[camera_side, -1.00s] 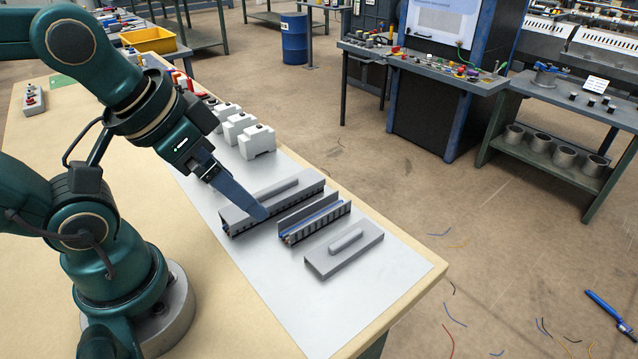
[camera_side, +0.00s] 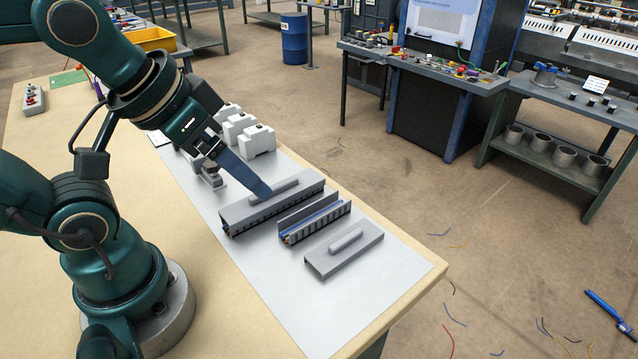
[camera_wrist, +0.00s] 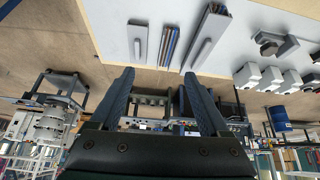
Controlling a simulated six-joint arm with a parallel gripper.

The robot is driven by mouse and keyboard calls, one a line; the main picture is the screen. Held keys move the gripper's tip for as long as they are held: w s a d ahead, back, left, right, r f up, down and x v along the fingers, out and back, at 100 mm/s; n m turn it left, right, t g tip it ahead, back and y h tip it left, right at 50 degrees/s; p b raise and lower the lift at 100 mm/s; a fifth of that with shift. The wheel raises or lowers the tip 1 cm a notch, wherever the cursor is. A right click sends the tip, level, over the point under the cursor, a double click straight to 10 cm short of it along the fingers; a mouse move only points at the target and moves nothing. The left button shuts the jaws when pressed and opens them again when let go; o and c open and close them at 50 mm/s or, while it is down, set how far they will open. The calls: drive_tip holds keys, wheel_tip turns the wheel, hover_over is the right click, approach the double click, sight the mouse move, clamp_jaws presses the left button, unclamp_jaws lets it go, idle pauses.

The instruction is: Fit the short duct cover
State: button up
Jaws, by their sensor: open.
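The short duct cover (camera_side: 345,250) is a flat grey plate with a raised bar grip. It lies on the light mat at the right, apart from the ducts, and also shows in the wrist view (camera_wrist: 138,42). The short duct (camera_side: 315,221) stands beside it, open on top, with blue and other wires inside; the wrist view shows it too (camera_wrist: 168,46). My gripper (camera_side: 238,186) is open and empty. In the side view it hangs above the left part of the long duct, one finger overlapping that duct's cover in the picture. In the wrist view both fingers (camera_wrist: 158,75) are spread apart.
The long duct (camera_side: 270,205) lies left of the short duct with a grey gripped cover on it. Several white modules (camera_side: 248,138) stand behind it. The mat (camera_side: 375,290) is bare at the front right, near the table edge.

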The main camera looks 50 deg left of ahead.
drive_tip(key=w+r, duration=0.2)
drive_tip(key=w, duration=0.3)
drive_tip(key=m+g, duration=0.1)
drive_tip(key=g, duration=0.2)
hover_over(349, 246)
wheel_tip(349, 246, down, 8)
drive_tip(key=shift+m+g+y, duration=0.5)
drive_tip(key=shift+g+y, duration=0.1)
drive_tip(key=shift+g, duration=0.2)
drive_tip(key=f, duration=0.3)
drive_tip(key=d+f, duration=0.1)
drive_tip(key=f, duration=0.1)
drive_tip(key=shift+s, duration=0.4)
drive_tip(key=shift+w+a+f, duration=0.15)
drive_tip(key=shift+f, duration=1.05)
drive_tip(key=shift+w+a+f, duration=0.1)
drive_tip(key=shift+f, duration=1.1)
clamp_jaws()
